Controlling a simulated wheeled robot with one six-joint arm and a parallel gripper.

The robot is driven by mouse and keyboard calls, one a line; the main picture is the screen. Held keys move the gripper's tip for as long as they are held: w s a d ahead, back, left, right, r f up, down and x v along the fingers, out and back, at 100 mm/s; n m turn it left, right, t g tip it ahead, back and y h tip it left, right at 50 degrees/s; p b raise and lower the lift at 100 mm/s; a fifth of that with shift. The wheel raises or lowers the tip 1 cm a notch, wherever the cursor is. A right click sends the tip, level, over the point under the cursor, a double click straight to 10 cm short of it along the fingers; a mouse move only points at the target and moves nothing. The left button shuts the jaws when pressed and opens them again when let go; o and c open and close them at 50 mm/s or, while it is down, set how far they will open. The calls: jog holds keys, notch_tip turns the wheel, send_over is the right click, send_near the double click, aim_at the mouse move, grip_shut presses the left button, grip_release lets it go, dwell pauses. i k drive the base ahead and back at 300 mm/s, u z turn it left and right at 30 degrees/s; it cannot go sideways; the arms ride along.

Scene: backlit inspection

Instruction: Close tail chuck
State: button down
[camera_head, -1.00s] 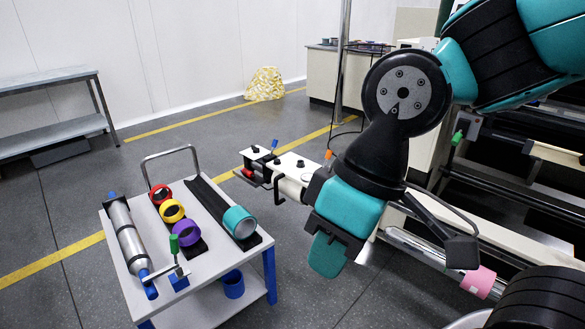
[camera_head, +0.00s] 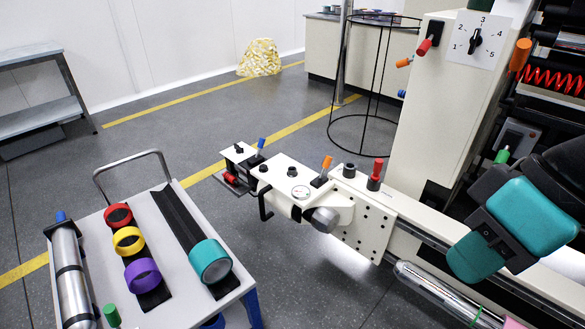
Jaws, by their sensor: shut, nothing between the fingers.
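The white tail unit (camera_head: 365,222) stands at the end of the machine's rail in the middle of the view. I cannot tell from this view whether the chuck is open or shut. My teal and black gripper (camera_head: 474,260) is at the right, above the rail and clear of the levers. It is shut and empty.
A cart (camera_head: 185,302) at the lower left carries colored tape rolls and a metal roller (camera_head: 70,270). A shiny tube (camera_head: 438,289) lies below the rail. A numbered dial (camera_head: 478,40) is on the white cabinet. A black wire stand (camera_head: 362,128) is behind the tail unit.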

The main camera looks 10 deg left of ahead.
aim_at(295, 191)
jog(key=i, duration=0.75)
jog(key=u, duration=0.85)
jog(key=i, duration=0.5)
jog(key=u, duration=0.55)
